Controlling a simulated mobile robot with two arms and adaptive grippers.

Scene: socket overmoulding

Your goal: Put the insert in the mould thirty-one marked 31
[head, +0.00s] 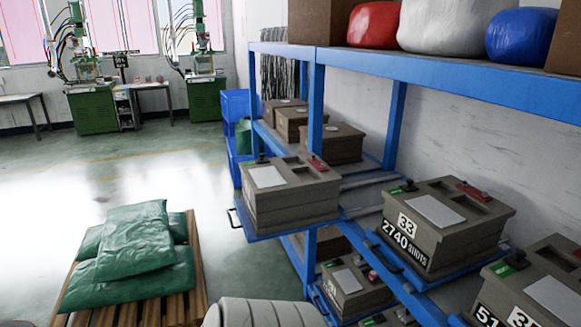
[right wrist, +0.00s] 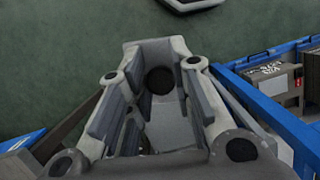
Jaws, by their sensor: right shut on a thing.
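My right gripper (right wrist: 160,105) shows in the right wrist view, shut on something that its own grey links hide. A grey-brown mould (head: 290,195) with a blank white plate, two open recesses, a black knob and a red clip sits on a blue tray that juts out from the rack in the head view. No number shows on its visible sides. A similar mould (head: 440,225) to its right is marked 33 and 2740. No marking 31 is readable in these frames. My left gripper is not in view. No insert can be made out.
The blue rack (head: 430,75) holds more moulds on its shelves, including a partly cut-off mould (head: 540,285) at the right edge. A wooden pallet (head: 190,285) with green sacks (head: 140,240) stands at the left. Open floor lies behind the pallet; green machines stand farther back.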

